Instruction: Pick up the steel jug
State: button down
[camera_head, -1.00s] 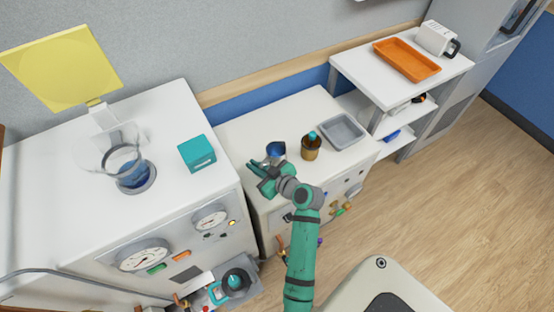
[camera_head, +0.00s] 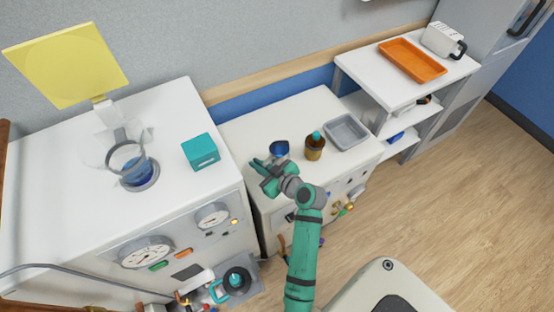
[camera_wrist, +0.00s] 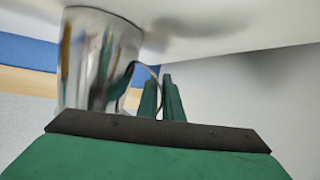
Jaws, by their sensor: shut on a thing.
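The steel jug (camera_head: 280,149) is small and shiny with bluish reflections in the head view, on the white cabinet top left of the brown bottle. It fills the left of the wrist view (camera_wrist: 92,65), with its curved handle on the right side. My gripper (camera_head: 258,165) is beside the jug. In the wrist view its two green fingers (camera_wrist: 161,92) are close together at the handle, shut on it. The far finger side and the exact contact are partly hidden. I cannot tell whether the jug's base touches the surface.
A brown bottle with a teal cap (camera_head: 315,147) and a grey tray (camera_head: 347,131) stand close to the right of the jug. A teal box (camera_head: 200,152) and a glass vessel (camera_head: 130,165) are on the larger unit at left. An orange tray (camera_head: 412,60) is on the shelf.

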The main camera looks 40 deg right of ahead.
jog(key=shift+a+r, duration=0.1)
jog(key=shift+a, duration=0.05)
jog(key=shift+r, duration=0.1)
jog(key=shift+d+r, duration=0.2)
jog(key=shift+r, duration=1.2)
notch_tip(320, 180, up, 7)
jog(key=shift+a, duration=0.15)
jog(key=shift+s, duration=0.1)
jog(key=shift+w, duration=0.2)
dwell(0.3)
